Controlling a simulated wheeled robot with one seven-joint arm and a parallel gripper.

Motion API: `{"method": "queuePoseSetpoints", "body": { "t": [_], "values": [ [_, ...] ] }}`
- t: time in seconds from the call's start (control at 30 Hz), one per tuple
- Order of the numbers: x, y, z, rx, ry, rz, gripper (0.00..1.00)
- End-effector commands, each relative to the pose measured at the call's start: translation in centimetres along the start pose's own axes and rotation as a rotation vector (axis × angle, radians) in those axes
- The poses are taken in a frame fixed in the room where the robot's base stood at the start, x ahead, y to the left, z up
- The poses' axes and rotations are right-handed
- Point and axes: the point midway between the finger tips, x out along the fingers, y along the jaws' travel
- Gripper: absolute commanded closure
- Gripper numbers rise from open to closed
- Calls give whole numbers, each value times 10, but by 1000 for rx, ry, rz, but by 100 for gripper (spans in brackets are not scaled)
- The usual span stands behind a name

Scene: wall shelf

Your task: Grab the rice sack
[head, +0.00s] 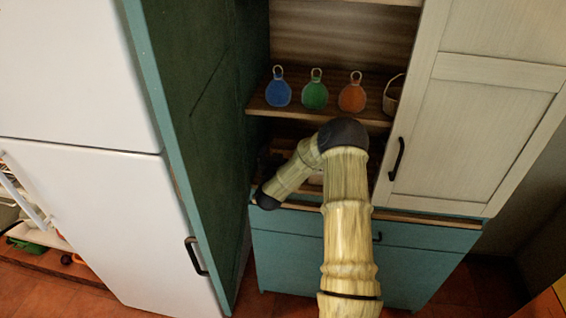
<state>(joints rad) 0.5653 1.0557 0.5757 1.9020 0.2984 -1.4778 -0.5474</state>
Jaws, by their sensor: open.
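I cannot make out a rice sack in the head view. My arm crosses the lower shelf space and hides much of it. A small pale patch (316,177) shows between my arm links, too covered to identify. My arm rises from the bottom, bends at a dark joint and slopes down left to a dark wrist joint in front of the cabinet's left side. I cannot make out my gripper or its fingertips. Dark shapes in the shaded lower space beside the wrist are too dim to name.
Blue (278,92), green (315,95) and orange (352,97) round items with loops stand on the upper shelf (300,115), with a basket (393,97) at right. A green side panel (205,110) and white fridge (80,80) bound the left; a cream door (470,110) bounds the right.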

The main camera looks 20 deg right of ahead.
Motion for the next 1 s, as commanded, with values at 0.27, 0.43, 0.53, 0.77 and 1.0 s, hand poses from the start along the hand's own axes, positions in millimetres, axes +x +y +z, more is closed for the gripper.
{"method": "queuePoseSetpoints", "body": {
  "t": [0.27,0.43,0.53,0.77,1.0],
  "values": [
    [9,0,-4,3,-1,1,0],
    [32,2,-11,3,1,4,0],
    [44,1,-8,3,0,2,0],
    [52,0,-6,0,1,-1,0],
    [52,0,-6,0,0,-1,0]
  ]
}}
